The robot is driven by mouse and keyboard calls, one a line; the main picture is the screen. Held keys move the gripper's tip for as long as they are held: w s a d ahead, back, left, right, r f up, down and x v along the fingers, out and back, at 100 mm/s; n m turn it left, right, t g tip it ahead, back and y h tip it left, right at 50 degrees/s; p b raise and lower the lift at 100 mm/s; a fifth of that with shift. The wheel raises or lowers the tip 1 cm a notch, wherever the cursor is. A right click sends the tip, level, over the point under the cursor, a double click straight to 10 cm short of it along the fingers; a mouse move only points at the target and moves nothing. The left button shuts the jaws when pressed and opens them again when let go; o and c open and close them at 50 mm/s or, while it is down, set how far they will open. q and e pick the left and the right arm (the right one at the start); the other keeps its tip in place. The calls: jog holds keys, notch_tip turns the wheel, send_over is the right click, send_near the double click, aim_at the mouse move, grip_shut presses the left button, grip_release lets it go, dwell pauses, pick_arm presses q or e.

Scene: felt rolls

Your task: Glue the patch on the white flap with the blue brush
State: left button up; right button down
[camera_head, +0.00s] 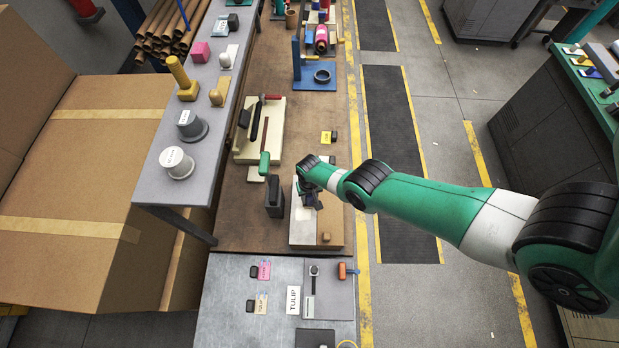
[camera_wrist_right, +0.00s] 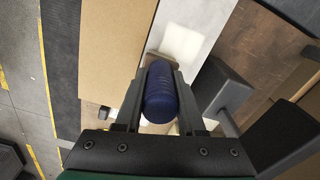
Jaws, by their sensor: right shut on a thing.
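My right gripper (camera_head: 312,200) is over the white flap (camera_head: 299,232) at the left side of a tan board. In the right wrist view, my right gripper (camera_wrist_right: 160,100) is shut on a dark blue ribbed handle (camera_wrist_right: 160,92), taken to be the blue brush. The handle points toward the camera and hides most of the brush below. A pale cream piece (camera_wrist_right: 152,60) shows just beyond it, over the white flap (camera_wrist_right: 185,28); I cannot tell whether it is the brush head or the patch. Contact with the flap cannot be judged. My left gripper is not in view.
A dark upright holder (camera_head: 274,198) stands close left of the flap, with a green-handled tool (camera_head: 264,164) by it. A grey shelf (camera_head: 205,115) runs along the left. Further tools lie on the metal table (camera_head: 225,300) in front.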

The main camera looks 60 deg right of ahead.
jog(key=shift+w+f, duration=0.1)
jog(key=w+b, duration=0.1)
jog(key=w+a+b, duration=0.1)
jog(key=shift+w+a+b, duration=0.1)
jog(key=shift+w+b, duration=0.25)
jog(key=shift+w+a+b, duration=0.25)
jog(key=shift+w+b, duration=0.25)
jog(key=shift+w, duration=0.1)
jog(key=shift+r, duration=0.2)
